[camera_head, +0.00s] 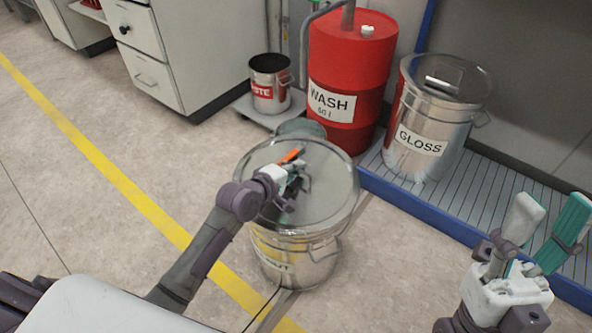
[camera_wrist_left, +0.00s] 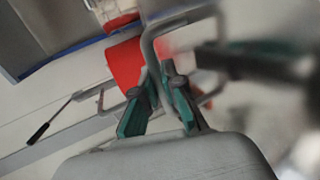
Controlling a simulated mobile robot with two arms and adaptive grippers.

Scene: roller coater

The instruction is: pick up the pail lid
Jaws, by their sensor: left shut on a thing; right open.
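The round grey metal pail lid (camera_head: 335,190) is over the mouth of the steel pail (camera_head: 305,265) in the middle of the head view. I cannot tell whether it rests on the rim or is slightly raised. My left gripper (camera_head: 297,182) is over the middle of the lid and shut on it, seemingly at the handle; its fingers cover the grip point. In the left wrist view, the green fingers (camera_wrist_left: 158,105) are close to a bent grey bar (camera_wrist_left: 150,45). My right gripper (camera_head: 540,235) is open and empty at the lower right of the head view.
A red WASH drum (camera_head: 350,65) and a small waste pail (camera_head: 268,95) stand behind. A lidded GLOSS pail (camera_head: 418,115) stands on a blue-edged grate (camera_head: 480,205) to the right. White drawers (camera_head: 150,50) stand back left. Floor on the left is clear.

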